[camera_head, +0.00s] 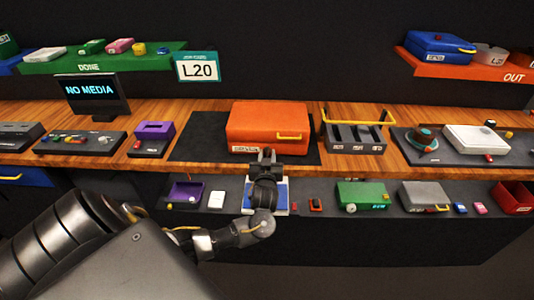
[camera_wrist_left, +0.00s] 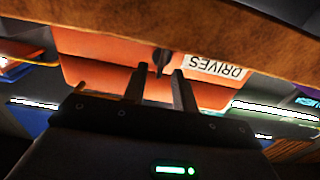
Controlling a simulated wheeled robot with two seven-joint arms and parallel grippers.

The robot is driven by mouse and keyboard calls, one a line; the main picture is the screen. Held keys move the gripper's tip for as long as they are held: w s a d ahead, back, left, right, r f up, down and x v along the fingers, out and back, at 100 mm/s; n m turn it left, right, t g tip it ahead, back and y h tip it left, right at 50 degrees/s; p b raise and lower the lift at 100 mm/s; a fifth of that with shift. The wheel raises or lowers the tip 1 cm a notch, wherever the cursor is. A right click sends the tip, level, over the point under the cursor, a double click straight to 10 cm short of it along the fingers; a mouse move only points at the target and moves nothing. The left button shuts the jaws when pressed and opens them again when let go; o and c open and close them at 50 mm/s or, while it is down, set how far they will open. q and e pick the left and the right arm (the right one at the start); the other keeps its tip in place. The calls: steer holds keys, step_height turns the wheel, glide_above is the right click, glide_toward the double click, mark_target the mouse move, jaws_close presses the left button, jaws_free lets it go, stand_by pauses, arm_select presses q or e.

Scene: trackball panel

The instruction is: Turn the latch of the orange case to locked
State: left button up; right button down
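The orange case (camera_head: 267,121) sits closed on a dark mat on the wooden counter, with a yellow handle (camera_head: 290,136) and a white label at its front. The case also shows in the left wrist view (camera_wrist_left: 100,62), upside down, with its DRIVES label (camera_wrist_left: 215,66). A small dark latch (camera_wrist_left: 160,58) is on its front, beside the label. My left gripper (camera_head: 266,155) is at the front of the case. In the left wrist view its two fingers (camera_wrist_left: 160,72) are apart, with the latch showing between the tips. I cannot tell whether they touch it. My right gripper is out of view.
A purple box (camera_head: 153,135) and a NO MEDIA screen (camera_head: 92,92) stand left of the case. A dark slotted tray with a yellow bar (camera_head: 355,138) stands right. A lower shelf (camera_head: 330,200) holds boxes below the counter edge.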

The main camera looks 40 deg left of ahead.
arm_select(q)
steer(key=shift+w+a, duration=0.3)
steer(key=shift+w, duration=0.05)
jaws_close()
